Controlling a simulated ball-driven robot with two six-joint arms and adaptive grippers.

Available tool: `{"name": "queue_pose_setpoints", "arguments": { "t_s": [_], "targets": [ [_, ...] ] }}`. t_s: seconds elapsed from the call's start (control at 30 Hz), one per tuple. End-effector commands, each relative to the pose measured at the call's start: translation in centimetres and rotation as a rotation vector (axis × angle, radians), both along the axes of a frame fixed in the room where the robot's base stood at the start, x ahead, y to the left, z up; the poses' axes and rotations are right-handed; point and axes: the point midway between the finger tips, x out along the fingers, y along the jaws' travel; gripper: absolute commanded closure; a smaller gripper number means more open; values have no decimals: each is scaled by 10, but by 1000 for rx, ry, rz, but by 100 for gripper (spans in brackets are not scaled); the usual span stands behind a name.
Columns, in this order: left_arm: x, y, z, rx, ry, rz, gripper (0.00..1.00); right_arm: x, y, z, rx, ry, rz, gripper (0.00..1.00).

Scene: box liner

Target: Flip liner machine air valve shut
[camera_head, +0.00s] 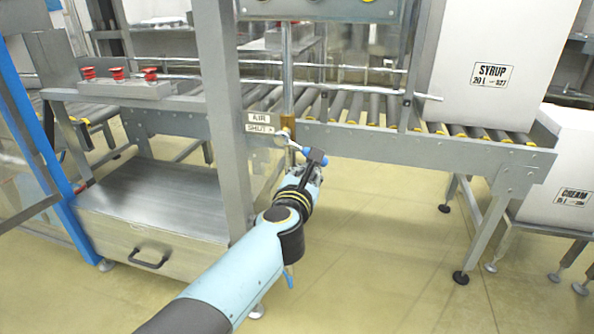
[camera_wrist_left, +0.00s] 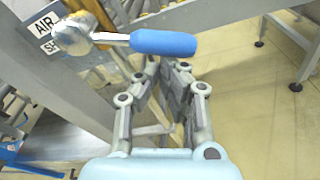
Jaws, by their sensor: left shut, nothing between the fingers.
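The air valve has a round metal body (camera_head: 283,137) on a vertical brass pipe, and a lever with a blue grip (camera_head: 313,156). The lever points right and slightly down from the pivot in the head view. In the left wrist view the blue grip (camera_wrist_left: 165,43) lies nearly level, right of the pivot (camera_wrist_left: 82,36). The label (camera_head: 259,123) beside the valve reads AIR and SHUT with an arrow to the right. My left gripper (camera_head: 316,166) is shut and empty at the grip. Its fingertips (camera_wrist_left: 168,68) show just below the grip; whether they touch is unclear. My right gripper is not in view.
A steel post (camera_head: 228,110) stands left of the valve, above a metal cabinet (camera_head: 150,200). Red buttons (camera_head: 119,74) sit on a box at left. A roller conveyor (camera_head: 365,108) runs behind, with a SYRUP box (camera_head: 490,50). The floor at front right is open.

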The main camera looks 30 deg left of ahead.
Motion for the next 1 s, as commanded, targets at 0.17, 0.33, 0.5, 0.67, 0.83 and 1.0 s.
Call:
{"name": "queue_pose_setpoints", "arguments": {
  "t_s": [0.17,0.33,0.5,0.67,0.83,1.0],
  "targets": [
    [3,-9,13,-149,-38,0,100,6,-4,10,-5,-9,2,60],
    [4,-14,21,-265,-66,0,100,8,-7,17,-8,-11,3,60],
    [5,-18,27,-349,-86,0,100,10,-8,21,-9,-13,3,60],
    [5,-20,30,-399,-98,-1,100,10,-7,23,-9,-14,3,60],
    [5,-20,31,-423,-104,-1,100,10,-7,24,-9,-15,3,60],
    [5,-21,31,-428,-104,0,100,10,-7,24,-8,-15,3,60]
  ]
}}
